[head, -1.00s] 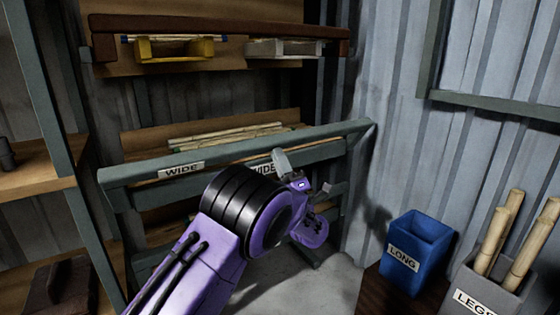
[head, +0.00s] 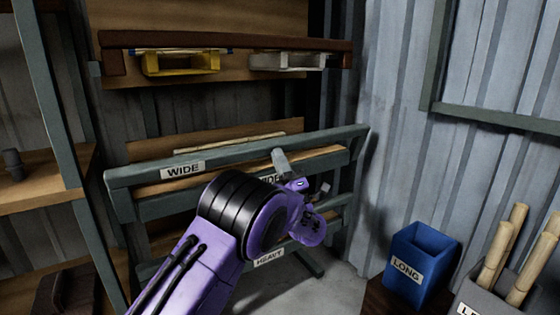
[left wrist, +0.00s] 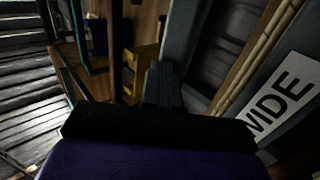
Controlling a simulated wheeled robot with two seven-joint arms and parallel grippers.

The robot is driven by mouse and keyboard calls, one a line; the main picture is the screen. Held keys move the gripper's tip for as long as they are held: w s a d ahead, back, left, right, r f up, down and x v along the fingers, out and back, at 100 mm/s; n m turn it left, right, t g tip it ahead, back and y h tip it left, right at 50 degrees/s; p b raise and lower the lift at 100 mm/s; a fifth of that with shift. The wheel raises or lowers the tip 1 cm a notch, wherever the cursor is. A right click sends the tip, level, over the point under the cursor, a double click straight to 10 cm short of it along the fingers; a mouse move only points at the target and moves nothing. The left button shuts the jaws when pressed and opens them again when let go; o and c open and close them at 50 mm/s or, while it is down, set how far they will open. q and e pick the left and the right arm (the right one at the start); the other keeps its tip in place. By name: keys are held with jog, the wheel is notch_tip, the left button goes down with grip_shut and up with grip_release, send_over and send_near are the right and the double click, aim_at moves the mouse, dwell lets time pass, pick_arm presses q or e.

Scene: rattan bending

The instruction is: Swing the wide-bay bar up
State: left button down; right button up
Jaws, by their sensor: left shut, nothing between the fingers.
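A grey-green bar (head: 230,158) with WIDE labels (head: 183,170) runs across the front of the middle bay of the rack. Pale rods (head: 215,148) show just above it, behind. My left gripper (head: 280,162) is at the right half of the bar, its grey fingers overlapping the bar and hiding part of the second label. I cannot tell whether they touch it. In the left wrist view the fingers (left wrist: 163,85) are shut and empty, and a WIDE label (left wrist: 285,100) is close by at right. My right gripper is not in view.
Above is a shelf with a brown rail (head: 230,40), a yellow bracket (head: 180,63) and a white bracket (head: 288,61). A HEAVY label (head: 269,258) shows below. At right stand a blue LONG bin (head: 425,262) and a grey bin (head: 500,295) with rods.

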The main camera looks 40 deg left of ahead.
pick_arm(q)
jog(key=shift+a+r, duration=0.1)
jog(key=shift+w+a+r+p, duration=0.3)
jog(key=shift+a+r, duration=0.1)
jog(key=shift+a, duration=0.2)
jog(key=shift+w+a+r+p, duration=0.15)
jog(key=shift+w+a+r, duration=0.1)
jog(key=shift+a+r, duration=0.25)
jog(key=s+d+f+b, duration=0.1)
jog(key=s+d, duration=0.3)
jog(key=d, duration=0.5)
jog(key=shift+f, duration=0.6)
jog(key=shift+w, duration=0.1)
